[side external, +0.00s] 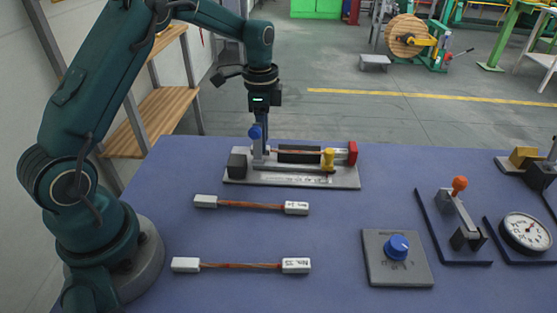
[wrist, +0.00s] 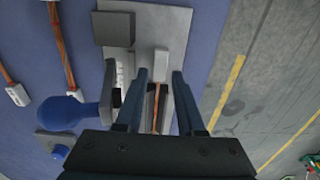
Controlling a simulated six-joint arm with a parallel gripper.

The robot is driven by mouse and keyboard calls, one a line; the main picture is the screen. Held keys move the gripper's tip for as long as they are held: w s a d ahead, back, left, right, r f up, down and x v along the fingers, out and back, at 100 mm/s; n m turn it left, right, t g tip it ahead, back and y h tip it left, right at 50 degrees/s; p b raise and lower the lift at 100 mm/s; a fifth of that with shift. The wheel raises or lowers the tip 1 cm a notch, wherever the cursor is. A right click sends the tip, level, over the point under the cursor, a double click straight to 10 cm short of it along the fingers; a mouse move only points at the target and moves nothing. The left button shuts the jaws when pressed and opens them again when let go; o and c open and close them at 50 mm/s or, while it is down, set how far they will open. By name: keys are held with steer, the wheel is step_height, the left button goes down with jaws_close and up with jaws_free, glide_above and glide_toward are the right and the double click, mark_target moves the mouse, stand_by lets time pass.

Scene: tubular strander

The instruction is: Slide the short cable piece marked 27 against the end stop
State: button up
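A short copper cable piece (side external: 282,151) lies in the grey fixture (side external: 345,181) at the back of the table; I cannot read its number. In the wrist view its white end sleeve (wrist: 161,62) lies just beyond my fingertips. A dark block (side external: 237,163) stands at the fixture's left end, a red block (side external: 352,153) at its right; I cannot tell which is the end stop. My gripper (side external: 262,142) points down over the fixture's left part. In the wrist view my gripper (wrist: 159,78) is open, its fingers on either side of the cable with gaps showing.
A blue-knobbed clamp (side external: 255,132) stands close beside my fingers; a yellow clamp (side external: 328,158) is near the red block. Two more cable pieces (side external: 250,205) (side external: 240,265) lie in front. A blue dial (side external: 397,247), an orange-knobbed lever (side external: 460,185) and a gauge (side external: 526,232) stand right.

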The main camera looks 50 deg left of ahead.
mark_target(299, 152)
steer(key=shift+f, duration=0.9)
jaws_close()
steer(key=shift+w+d, duration=0.1)
steer(key=shift+w+d, duration=0.55)
steer(key=shift+w+d+r, duration=0.1)
